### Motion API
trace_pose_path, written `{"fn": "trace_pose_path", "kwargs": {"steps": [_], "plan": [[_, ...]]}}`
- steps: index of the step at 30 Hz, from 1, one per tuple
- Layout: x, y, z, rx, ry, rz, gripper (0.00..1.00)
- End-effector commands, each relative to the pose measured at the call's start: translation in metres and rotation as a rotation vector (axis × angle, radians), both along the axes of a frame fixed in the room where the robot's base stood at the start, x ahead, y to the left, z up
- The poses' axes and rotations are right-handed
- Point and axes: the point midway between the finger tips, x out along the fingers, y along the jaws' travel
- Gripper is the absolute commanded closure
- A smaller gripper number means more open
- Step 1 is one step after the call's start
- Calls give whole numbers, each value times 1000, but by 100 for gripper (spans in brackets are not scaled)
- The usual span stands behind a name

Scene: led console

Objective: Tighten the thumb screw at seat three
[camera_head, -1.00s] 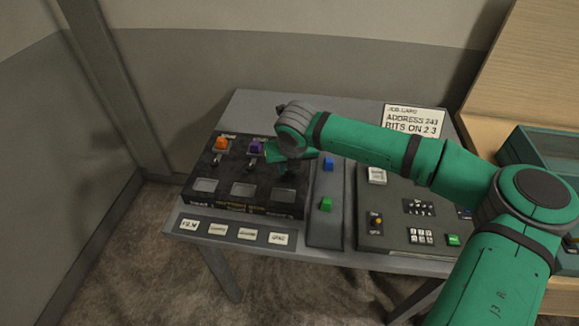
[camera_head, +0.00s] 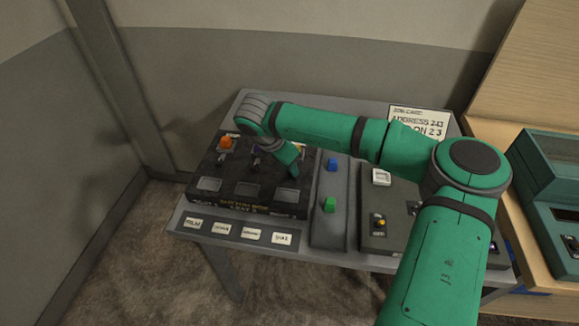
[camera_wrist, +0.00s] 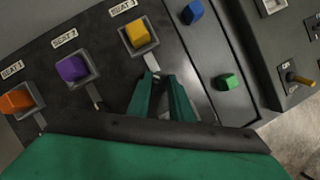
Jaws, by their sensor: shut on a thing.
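The dark button box stands on the left of the table (camera_head: 185,228). In the wrist view it has seat one with an orange block (camera_wrist: 17,101), seat two with a purple block (camera_wrist: 72,69) and seat three with a yellow block (camera_wrist: 136,33). My gripper (camera_wrist: 160,76) is just below seat three, its two green fingers close together at the grey thumb screw (camera_wrist: 150,61) there. The jaws are shut on that screw, and the fingers hide most of it.
Right of the box is a grey strip with a blue block (camera_head: 332,165) and a green block (camera_head: 328,205). A grey panel with a yellow-tipped toggle (camera_head: 380,223) lies further right. A job card (camera_head: 420,121) stands at the back. Label plates (camera_head: 222,228) line the front edge.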

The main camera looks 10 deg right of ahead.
Motion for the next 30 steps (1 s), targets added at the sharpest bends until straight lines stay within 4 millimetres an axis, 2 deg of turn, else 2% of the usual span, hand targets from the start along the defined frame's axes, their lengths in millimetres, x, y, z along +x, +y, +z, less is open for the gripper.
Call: {"fn": "trace_pose_path", "kwargs": {"steps": [18,30], "plan": [[9,2,4,-1,-9,-536,100],[11,1,4,0,-9,-697,100]]}}
